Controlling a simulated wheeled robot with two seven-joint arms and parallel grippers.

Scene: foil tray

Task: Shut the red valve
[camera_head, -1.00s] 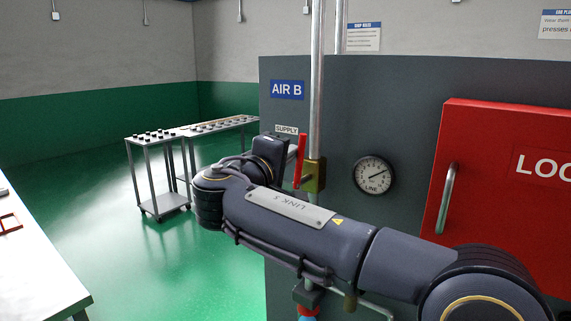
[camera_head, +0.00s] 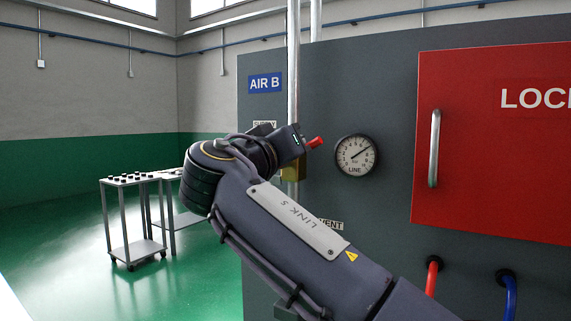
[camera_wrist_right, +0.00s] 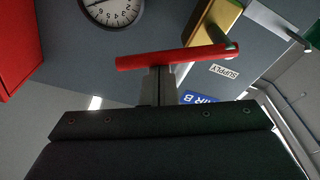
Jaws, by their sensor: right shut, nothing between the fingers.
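The red valve has a red lever (camera_wrist_right: 175,57) on a brass body (camera_wrist_right: 213,20), set in the upright pipe (camera_head: 293,70) below the AIR B sign (camera_head: 265,83). In the head view only the lever's tip (camera_head: 316,142) shows, pointing right, across the pipe; my right gripper (camera_head: 300,138) hides the rest. The brass body (camera_head: 291,172) is partly hidden too. In the wrist view my right gripper (camera_wrist_right: 158,84) is shut and empty, its fingertips at the lever's side, seemingly touching it. My left gripper is not in view.
A round LINE gauge (camera_head: 357,156) is on the grey panel right of the valve. A red lock box (camera_head: 490,150) with a metal handle (camera_head: 434,148) stands out farther right. Red (camera_head: 432,275) and blue (camera_head: 509,295) hoses are below. A trolley (camera_head: 133,220) stands at left.

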